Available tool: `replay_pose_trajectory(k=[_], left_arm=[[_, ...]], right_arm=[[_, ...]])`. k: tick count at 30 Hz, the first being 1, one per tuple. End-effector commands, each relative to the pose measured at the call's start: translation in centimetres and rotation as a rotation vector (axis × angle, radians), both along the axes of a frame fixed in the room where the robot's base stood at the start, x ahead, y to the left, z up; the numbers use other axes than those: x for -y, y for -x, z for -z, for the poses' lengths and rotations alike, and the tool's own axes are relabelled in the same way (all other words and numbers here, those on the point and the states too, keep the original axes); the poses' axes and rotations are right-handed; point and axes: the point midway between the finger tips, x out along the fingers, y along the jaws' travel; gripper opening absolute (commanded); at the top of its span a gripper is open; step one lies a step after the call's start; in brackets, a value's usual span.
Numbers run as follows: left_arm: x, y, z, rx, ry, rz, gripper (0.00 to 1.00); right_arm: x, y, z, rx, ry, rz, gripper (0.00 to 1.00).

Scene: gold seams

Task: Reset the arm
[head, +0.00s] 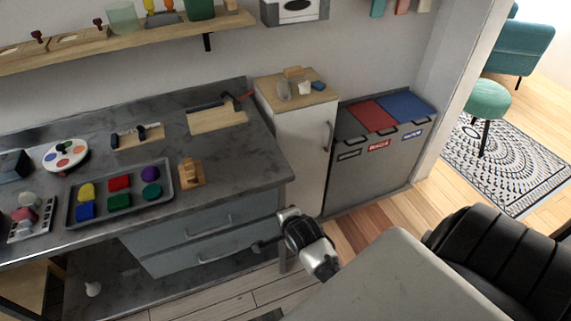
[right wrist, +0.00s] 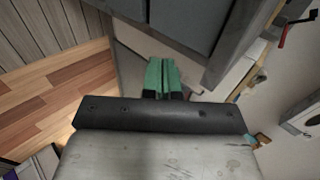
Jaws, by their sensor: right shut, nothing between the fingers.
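My right gripper (right wrist: 162,76) shows in the right wrist view with its green fingers together and nothing between them. In the head view, part of an arm of mine (head: 308,243) shows low, in front of the workbench's right end and the white cabinet; its fingertips cannot be made out there. My left gripper is in neither view.
The dark workbench (head: 235,160) carries a tray (head: 165,197) of coloured blocks, a paint palette (head: 65,155) and tools. Its drawers (head: 205,240) are shut. A white cabinet (head: 305,150) and a grey bin unit (head: 375,165) stand right of it. Wooden floor (right wrist: 60,105) is clear.

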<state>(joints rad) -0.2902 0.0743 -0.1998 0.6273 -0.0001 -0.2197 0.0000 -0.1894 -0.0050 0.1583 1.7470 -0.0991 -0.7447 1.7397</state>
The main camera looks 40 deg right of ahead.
Motion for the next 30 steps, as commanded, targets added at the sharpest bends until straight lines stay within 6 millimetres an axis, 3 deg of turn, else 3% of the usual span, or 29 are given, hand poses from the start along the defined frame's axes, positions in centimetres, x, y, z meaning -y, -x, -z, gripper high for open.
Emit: replay_pose_trajectory(k=[10, 14, 17, 20, 24, 27, 30], left_arm=[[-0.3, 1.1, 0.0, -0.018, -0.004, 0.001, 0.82], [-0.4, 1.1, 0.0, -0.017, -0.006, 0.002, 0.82], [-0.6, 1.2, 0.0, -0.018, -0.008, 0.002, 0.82], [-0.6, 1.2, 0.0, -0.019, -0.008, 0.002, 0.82], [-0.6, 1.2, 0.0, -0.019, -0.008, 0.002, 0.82], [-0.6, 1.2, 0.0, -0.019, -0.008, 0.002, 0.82], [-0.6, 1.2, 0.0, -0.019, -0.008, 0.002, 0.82]], right_arm=[[-0.2, 0.8, -0.6, -0.002, 0.001, -0.001, 0.00], [-0.9, 1.3, 1.7, -0.052, 0.044, -0.071, 0.00], [-2.4, 3.0, 6.3, -0.151, 0.136, -0.231, 0.00], [-4.4, 6.3, 12.5, -0.278, 0.263, -0.472, 0.00], [-6.6, 13.1, 20.5, -0.436, 0.436, -0.853, 0.00], [-7.6, 19.1, 25.2, -0.525, 0.543, -1.133, 0.00], [-7.9, 25.2, 28.5, -0.590, 0.629, -1.396, 0.00]])
